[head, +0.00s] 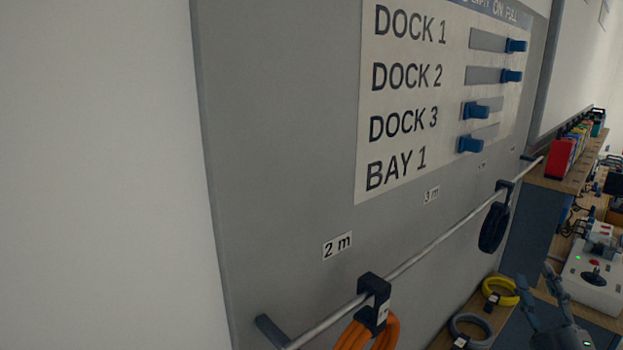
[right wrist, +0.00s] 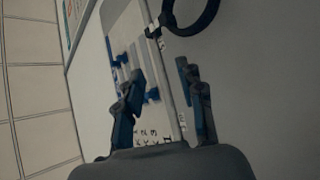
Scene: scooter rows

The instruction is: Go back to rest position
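My right gripper (head: 536,279) shows at the lower right of the head view, in front of the wooden shelf. In the right wrist view its two dark fingers (right wrist: 160,72) stand apart with nothing gripped between them. Behind them, blurred, are the labelled board and its blue sliders. My left gripper is in neither view.
A grey panel carries a board (head: 407,165) labelled DOCK 1 to BAY 1, with blue sliders (head: 476,110). Below, a rail (head: 430,249) holds an orange cable coil (head: 352,337) and a black coil (head: 494,228). A joystick box (head: 592,279) sits right of my gripper.

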